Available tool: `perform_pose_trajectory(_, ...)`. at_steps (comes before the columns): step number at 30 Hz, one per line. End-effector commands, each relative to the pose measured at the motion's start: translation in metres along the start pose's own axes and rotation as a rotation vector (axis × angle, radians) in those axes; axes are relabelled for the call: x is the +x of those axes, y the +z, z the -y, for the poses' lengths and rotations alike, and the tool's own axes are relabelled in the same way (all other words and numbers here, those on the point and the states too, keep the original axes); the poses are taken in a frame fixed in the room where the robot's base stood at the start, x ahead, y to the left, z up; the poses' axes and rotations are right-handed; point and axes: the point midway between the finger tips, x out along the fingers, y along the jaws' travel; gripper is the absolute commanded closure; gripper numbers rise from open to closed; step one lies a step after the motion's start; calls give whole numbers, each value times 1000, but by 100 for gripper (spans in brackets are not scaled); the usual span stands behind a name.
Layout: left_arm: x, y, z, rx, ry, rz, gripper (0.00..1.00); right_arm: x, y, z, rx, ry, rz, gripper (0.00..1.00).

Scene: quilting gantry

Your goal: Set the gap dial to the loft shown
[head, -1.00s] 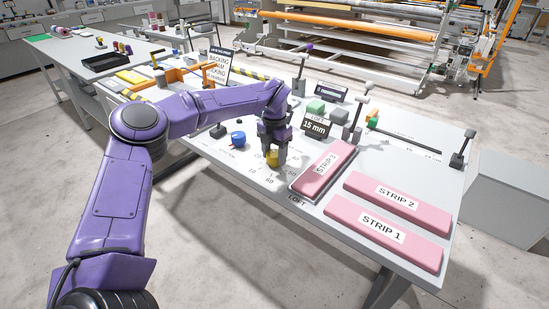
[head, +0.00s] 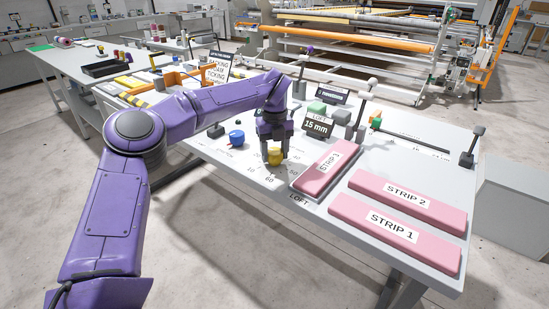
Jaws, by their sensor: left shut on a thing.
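The yellow gap dial (head: 275,156) sits on the light grey table top, with printed marks around it; 10 and 60 are readable in front of it. My left gripper (head: 275,146) points down from above and is shut on the dial. The fingers hide part of the dial, and I cannot tell its exact setting. A dark loft sign (head: 317,124) behind and right of the dial reads 15 mm. My right gripper is not in view.
A blue knob (head: 236,138) stands left of the yellow dial. Pink pads lie to the right: STRIP 3 (head: 312,182), STRIP 2 (head: 437,205) and STRIP 1 (head: 350,212). Upright levers (head: 364,98) stand behind. The quilting gantry (head: 350,45) fills the back.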

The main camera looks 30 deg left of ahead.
Motion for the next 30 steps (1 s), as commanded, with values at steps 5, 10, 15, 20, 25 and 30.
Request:
perform_pose_trajectory(5, 3, 0, 0, -137, -2, 1, 76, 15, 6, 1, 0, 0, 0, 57)
perform_pose_trajectory(10, 2, 0, 0, -238, -2, 2, 76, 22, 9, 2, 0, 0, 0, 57)
perform_pose_trajectory(15, 1, 0, 0, -305, -1, 1, 76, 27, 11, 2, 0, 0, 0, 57)
perform_pose_trajectory(20, 0, 0, 0, -339, -1, 1, 76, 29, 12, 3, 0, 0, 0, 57)
perform_pose_trajectory(25, 0, 0, 0, -350, 0, 0, 76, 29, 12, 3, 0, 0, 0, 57)
perform_pose_trajectory(30, 0, 0, 0, -351, 0, 0, 76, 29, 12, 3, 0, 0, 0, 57)
